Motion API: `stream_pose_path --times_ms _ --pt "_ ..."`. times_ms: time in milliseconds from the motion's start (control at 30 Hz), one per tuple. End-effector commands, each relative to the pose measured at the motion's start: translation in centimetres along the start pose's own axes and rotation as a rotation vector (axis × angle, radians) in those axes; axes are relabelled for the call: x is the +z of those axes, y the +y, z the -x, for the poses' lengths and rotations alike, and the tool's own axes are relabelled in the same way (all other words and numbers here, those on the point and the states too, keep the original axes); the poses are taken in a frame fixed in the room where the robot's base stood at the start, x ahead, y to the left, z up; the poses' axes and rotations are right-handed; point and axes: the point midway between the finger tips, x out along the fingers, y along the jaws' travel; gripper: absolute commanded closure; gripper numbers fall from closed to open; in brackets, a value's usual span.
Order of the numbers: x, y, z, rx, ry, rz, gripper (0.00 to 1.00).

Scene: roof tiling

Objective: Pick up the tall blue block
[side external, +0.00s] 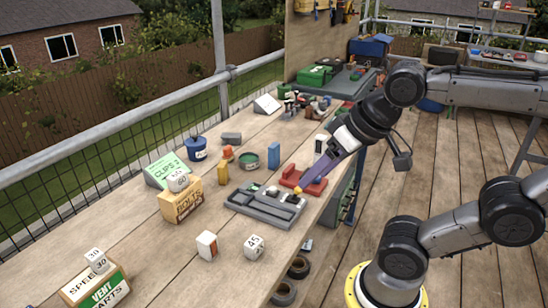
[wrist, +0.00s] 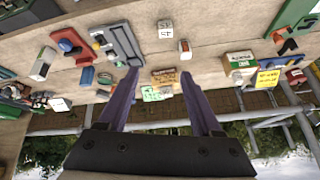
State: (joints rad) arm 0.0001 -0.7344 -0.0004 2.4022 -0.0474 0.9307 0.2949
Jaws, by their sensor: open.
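The tall blue block (side external: 273,155) stands upright on the wooden bench in the side external view, beside a dark green round tin (side external: 249,160). What looks like the same block (wrist: 87,77) shows in the wrist view, left of my fingers. My gripper (side external: 299,188) has purple fingers pointing down and left, and in the side view their tips appear over the grey tray, in front of the block and to its right. In the wrist view my gripper (wrist: 159,73) shows two well-separated fingers with nothing held between them.
A grey tray (side external: 250,211) and a red holder (side external: 316,187) lie near the bench edge. A yellow block (side external: 222,173), a blue tub (side external: 196,148), an orange-red item (side external: 228,153) and a bolts box (side external: 181,201) stand nearby. Bare wood lies around the blue block's right side.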

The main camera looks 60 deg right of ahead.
Motion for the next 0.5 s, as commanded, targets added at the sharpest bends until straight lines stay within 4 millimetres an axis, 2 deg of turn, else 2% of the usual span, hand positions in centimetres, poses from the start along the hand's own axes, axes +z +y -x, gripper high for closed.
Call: stream_pose_path --times_ms 33,267,367,500 --pt "-1.9 -0.1 0.6 0.013 0.014 -0.057 0.34" --pt "-10.1 0.6 1.4 0.096 0.053 -0.326 0.34" --pt "-14.0 1.5 0.9 0.145 0.065 -0.447 0.34" --pt "-19.8 3.5 -1.0 0.224 0.083 -0.622 0.34"
